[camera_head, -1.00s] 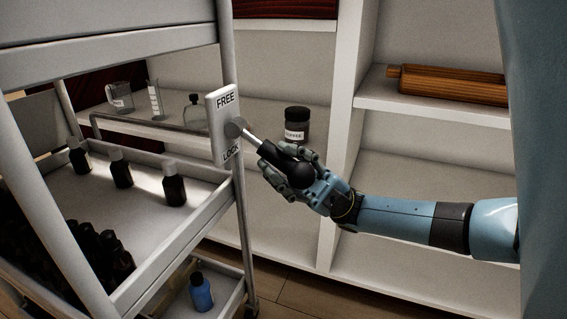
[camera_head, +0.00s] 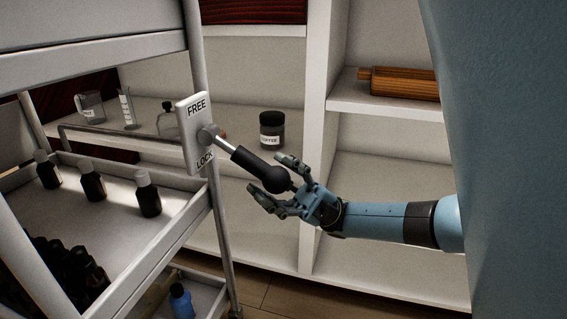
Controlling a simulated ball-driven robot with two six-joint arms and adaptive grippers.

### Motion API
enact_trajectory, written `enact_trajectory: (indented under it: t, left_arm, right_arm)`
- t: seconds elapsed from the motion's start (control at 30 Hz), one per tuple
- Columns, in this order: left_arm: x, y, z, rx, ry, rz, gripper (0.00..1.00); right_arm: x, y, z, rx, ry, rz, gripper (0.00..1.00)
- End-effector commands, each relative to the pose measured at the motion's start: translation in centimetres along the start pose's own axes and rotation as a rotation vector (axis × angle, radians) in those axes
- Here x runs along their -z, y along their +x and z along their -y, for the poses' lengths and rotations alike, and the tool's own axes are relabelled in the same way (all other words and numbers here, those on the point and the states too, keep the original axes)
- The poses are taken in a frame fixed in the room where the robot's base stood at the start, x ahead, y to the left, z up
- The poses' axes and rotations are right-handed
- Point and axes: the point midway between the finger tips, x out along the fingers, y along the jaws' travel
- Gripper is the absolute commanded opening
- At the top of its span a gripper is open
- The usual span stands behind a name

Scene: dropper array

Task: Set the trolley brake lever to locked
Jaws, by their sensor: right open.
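The brake lever (camera_head: 248,163) is a metal rod with a black grip and round black knob. It pivots on a white plate (camera_head: 188,135) on the trolley's corner post. The plate reads FREE at the top and LOCK at the bottom. The lever slants down and to the right, out from the plate, nearer the height of LOCK than FREE. My right gripper (camera_head: 272,180) is at the knob end, its fingers spread above and below the knob. Whether any finger touches the knob is unclear. My left gripper is not in view.
The trolley's upper tray (camera_head: 118,235) holds several dark bottles. A blue bottle (camera_head: 181,303) stands on its lower shelf. Behind, a white shelf unit (camera_head: 315,150) holds a dark-lidded jar (camera_head: 271,130), glassware and a wooden roller (camera_head: 400,83).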

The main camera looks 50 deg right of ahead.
Motion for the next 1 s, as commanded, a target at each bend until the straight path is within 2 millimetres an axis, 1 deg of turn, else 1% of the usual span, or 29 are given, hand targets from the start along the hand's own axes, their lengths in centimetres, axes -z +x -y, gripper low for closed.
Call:
enact_trajectory:
  t: [0.03,0.1,0.2,0.3,0.9,0.97,1.0]
  left_arm:
    - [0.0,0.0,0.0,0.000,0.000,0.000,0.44]
    - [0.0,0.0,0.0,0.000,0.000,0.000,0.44]
    - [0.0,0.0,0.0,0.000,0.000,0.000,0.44]
    - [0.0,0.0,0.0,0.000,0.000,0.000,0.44]
    - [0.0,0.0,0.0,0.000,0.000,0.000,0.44]
    - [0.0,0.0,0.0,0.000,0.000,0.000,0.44]
    - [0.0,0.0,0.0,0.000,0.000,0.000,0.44]
  right_arm:
    - [-0.1,-0.8,0.0,0.001,0.000,0.003,0.48]
    - [-0.1,-1.8,0.0,0.001,-0.001,0.002,0.48]
    - [-0.1,-2.8,0.0,0.001,-0.001,0.001,0.48]
    - [0.0,-3.3,0.0,0.000,-0.001,0.000,0.48]
    - [0.1,-3.4,0.0,0.000,0.000,0.000,0.48]
    - [0.4,-3.6,0.1,0.002,0.007,0.007,0.48]
    - [0.9,-4.0,0.4,0.004,0.018,0.018,0.48]
